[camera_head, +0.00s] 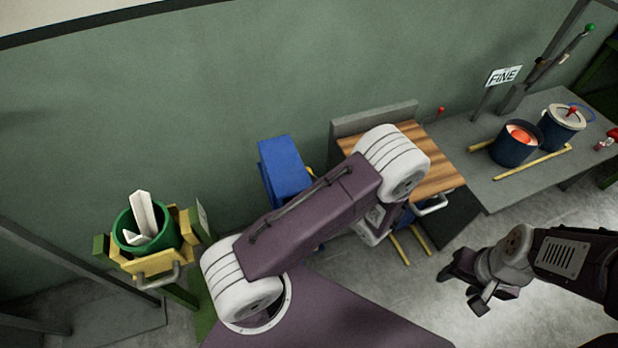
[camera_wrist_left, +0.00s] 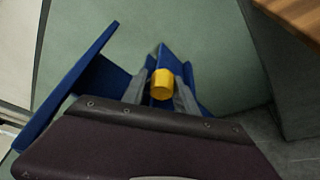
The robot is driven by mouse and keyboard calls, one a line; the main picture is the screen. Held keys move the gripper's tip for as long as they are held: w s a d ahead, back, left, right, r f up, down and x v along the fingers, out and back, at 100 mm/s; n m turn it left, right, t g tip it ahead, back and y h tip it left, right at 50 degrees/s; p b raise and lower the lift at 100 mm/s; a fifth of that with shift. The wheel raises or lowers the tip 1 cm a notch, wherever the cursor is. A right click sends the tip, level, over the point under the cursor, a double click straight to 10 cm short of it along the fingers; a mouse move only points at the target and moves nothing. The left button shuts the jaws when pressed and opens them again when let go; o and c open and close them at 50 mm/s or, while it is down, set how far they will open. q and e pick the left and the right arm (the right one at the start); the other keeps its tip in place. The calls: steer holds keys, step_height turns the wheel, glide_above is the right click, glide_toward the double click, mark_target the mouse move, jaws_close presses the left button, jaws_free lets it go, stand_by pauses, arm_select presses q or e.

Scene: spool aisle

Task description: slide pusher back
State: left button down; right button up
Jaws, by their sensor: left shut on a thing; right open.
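A blue piece with an upright panel (camera_head: 284,170) stands by the green wall, left of the wooden-topped table, and appears to be the pusher. In the left wrist view, blue panels (camera_wrist_left: 75,90) and a yellow cylindrical knob (camera_wrist_left: 162,84) show. My left gripper (camera_wrist_left: 164,92) is shut on the yellow knob, its grey fingers on either side. My left arm hides that gripper and part of the blue piece in the head view. My right gripper (camera_head: 466,284) is open and empty above the floor at the right.
The wooden-slatted top (camera_head: 440,174) adjoins a grey bench (camera_head: 500,195). The bench bears a dark pot with glowing orange contents (camera_head: 520,136), a lidded pot (camera_head: 563,118) and a "FINE" sign (camera_head: 503,76). A green bin (camera_head: 126,222) with pale pieces stands at the left in a yellow holder.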

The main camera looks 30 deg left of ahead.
arm_select(q)
steer(key=shift+d+f, duration=0.15)
steer(key=c, duration=1.4)
jaws_free()
steer(key=o, duration=0.3)
steer(key=shift+o, duration=0.2)
steer(key=shift+w, duration=0.15)
steer(key=shift+d, duration=0.2)
steer(key=v, duration=0.8)
steer(key=shift+s+d, duration=0.2)
steer(key=shift+s, duration=0.05)
